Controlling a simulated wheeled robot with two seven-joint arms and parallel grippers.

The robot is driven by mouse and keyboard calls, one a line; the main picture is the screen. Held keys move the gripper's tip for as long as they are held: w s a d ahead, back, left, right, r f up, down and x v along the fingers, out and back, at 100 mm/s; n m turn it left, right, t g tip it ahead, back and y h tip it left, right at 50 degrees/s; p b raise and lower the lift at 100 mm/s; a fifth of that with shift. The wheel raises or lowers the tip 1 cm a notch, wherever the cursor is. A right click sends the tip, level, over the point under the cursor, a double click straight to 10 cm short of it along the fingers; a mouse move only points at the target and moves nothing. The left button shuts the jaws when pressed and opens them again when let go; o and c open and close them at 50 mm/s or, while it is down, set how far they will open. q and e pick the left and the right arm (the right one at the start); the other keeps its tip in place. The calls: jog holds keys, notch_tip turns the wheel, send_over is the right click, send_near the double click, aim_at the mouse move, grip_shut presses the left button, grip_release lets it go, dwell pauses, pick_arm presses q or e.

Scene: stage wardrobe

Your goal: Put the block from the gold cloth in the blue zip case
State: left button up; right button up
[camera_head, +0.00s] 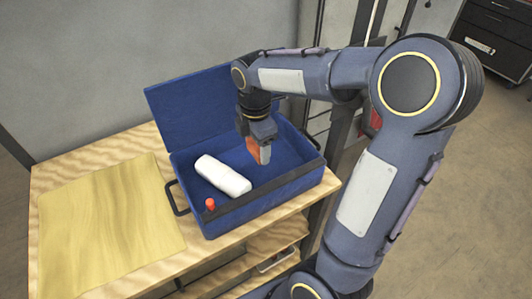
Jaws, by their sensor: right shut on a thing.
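The blue zip case (228,214) stands open on a wooden table, its lid (200,105) raised at the back. My right gripper (258,155) points down inside the case's opening, toward its right side. It is shut on an orange-red block (252,150), partly hidden by the fingers. I cannot tell whether the block touches the case floor. The gold cloth (105,230) lies flat on the table to the left of the case, with nothing on it. My left gripper is not in view.
A white rounded roll (222,175) lies in the case, left of the gripper. A small red object (210,204) shows at the case's front left. The wooden table (145,143) has a lower shelf. A dark drawer cabinet (497,38) stands at the far right.

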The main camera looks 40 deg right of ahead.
jog(key=d+f, duration=0.2)
jog(key=w+d+f, duration=0.1)
jog(key=f, duration=0.1)
jog(key=w+d+f, duration=0.1)
jog(key=d+f, duration=0.1)
jog(key=shift+w+d+f, duration=0.1)
jog(key=shift+d, duration=0.25)
jog(key=shift+d+f, duration=0.15)
jog(key=shift+f, duration=1.6)
jog(key=shift+f, duration=0.2)
jog(key=o, duration=1)
